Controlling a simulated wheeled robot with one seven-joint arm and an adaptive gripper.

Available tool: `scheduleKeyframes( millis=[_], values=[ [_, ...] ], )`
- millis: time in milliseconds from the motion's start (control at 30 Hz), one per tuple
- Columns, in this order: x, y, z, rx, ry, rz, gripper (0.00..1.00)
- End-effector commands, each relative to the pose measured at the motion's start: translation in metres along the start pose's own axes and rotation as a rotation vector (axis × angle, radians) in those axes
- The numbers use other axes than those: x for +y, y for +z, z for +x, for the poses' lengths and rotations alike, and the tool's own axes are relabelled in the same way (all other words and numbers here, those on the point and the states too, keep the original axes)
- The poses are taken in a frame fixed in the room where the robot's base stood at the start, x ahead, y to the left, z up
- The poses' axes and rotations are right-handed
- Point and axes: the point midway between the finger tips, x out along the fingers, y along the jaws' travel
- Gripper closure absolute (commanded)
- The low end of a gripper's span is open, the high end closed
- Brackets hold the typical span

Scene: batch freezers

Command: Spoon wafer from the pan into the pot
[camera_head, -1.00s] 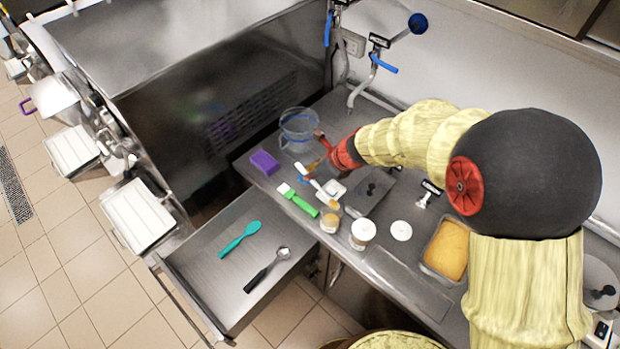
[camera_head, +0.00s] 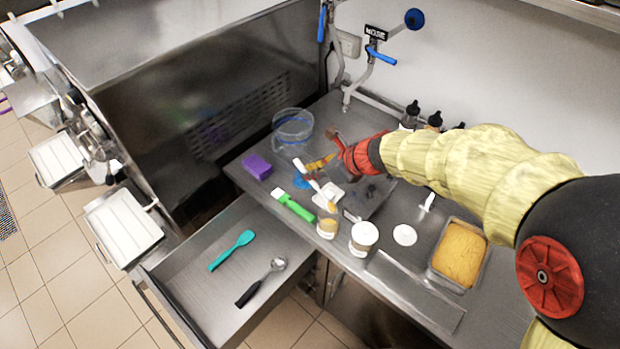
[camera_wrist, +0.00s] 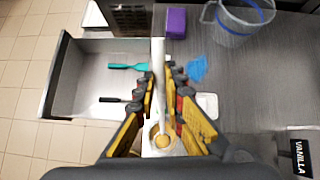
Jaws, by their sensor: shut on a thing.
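My gripper (camera_head: 322,168) is shut on a white spoon (camera_head: 312,180), whose handle (camera_wrist: 158,75) runs between the yellow-and-grey fingers in the wrist view. The spoon's lower end (camera_head: 330,204) looks orange-yellow in the head view. It points down toward a small pot (camera_head: 327,228) with tan contents. In the wrist view the spoon end overlaps the pot (camera_wrist: 153,149), and I cannot tell whether they touch. A metal pan (camera_head: 434,271) filled with a yellow-orange mass, apparently the wafer (camera_head: 461,250), stands at the counter's right.
A white jar (camera_head: 364,238) and a white disc (camera_head: 404,235) stand between pot and pan. A green-handled tool (camera_head: 295,206), purple block (camera_head: 257,166) and clear jug (camera_head: 293,128) lie left and behind. The open drawer (camera_head: 185,283) holds a teal spoon (camera_head: 232,250) and a black-handled scoop (camera_head: 262,282).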

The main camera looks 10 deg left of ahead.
Motion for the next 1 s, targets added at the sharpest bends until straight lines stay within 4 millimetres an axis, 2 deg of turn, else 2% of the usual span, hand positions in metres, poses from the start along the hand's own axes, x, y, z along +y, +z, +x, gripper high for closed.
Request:
scheduleKeyframes(
  millis=[1000],
  values=[
    [-0.001,-0.011,-0.022,-0.214,-0.002,0.001,1.0]
  ],
)
